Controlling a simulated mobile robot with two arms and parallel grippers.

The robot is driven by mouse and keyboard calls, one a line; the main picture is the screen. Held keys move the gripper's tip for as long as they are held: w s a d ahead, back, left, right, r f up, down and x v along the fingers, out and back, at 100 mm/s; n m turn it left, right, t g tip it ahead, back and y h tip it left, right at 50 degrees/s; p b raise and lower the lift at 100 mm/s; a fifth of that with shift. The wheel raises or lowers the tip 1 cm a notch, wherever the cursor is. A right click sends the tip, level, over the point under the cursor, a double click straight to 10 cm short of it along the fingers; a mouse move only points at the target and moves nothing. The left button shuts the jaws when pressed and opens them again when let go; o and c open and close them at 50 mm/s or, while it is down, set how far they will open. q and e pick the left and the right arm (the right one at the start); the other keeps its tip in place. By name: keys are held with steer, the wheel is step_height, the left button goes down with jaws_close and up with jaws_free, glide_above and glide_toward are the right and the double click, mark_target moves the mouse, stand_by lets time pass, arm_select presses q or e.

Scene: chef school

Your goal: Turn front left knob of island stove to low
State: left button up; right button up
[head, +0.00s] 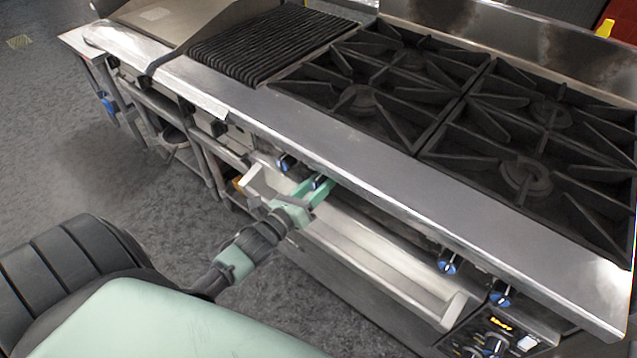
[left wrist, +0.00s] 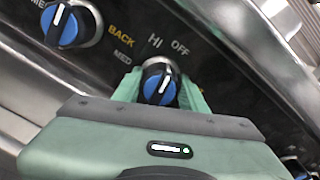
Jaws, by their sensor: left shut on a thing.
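The island stove (head: 400,160) runs diagonally across the head view, with blue-faced knobs along its front panel. My left gripper (head: 320,186) is at this panel, below the left burners. In the left wrist view, my left gripper (left wrist: 158,88) has its green fingers on both sides of a black knob with a blue face (left wrist: 159,85) and is shut on it. The knob's white mark points upward, roughly toward the space between HI and OFF. MED is printed to its upper left. The LOW label is not visible. My right gripper is not in view.
Another knob (left wrist: 68,25), beside the word BACK, sits left of the held one. Two more knobs (head: 449,264) (head: 501,297) are farther right. A long oven handle (head: 370,258) juts out below the panel. Open floor (head: 120,190) lies left of the stove.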

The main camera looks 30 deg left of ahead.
arm_select(q)
steer(key=n+p, duration=0.1)
steer(key=n, duration=0.3)
steer(key=shift+n, duration=0.3)
steer(key=n+p, duration=0.1)
steer(key=n, duration=0.3)
steer(key=shift+a, duration=0.1)
steer(key=n+p, duration=0.1)
steer(key=n, duration=0.4)
steer(key=shift+f, duration=0.1)
steer(key=n, duration=0.3)
steer(key=shift+n+p, duration=0.3)
steer(key=n+p, duration=0.1)
steer(key=n, duration=0.5)
steer(key=shift+f, duration=0.1)
steer(key=n, duration=0.6)
steer(key=shift+f, duration=0.1)
steer(key=shift+n, duration=0.3)
steer(key=o, duration=1.4)
steer(key=shift+c, duration=0.2)
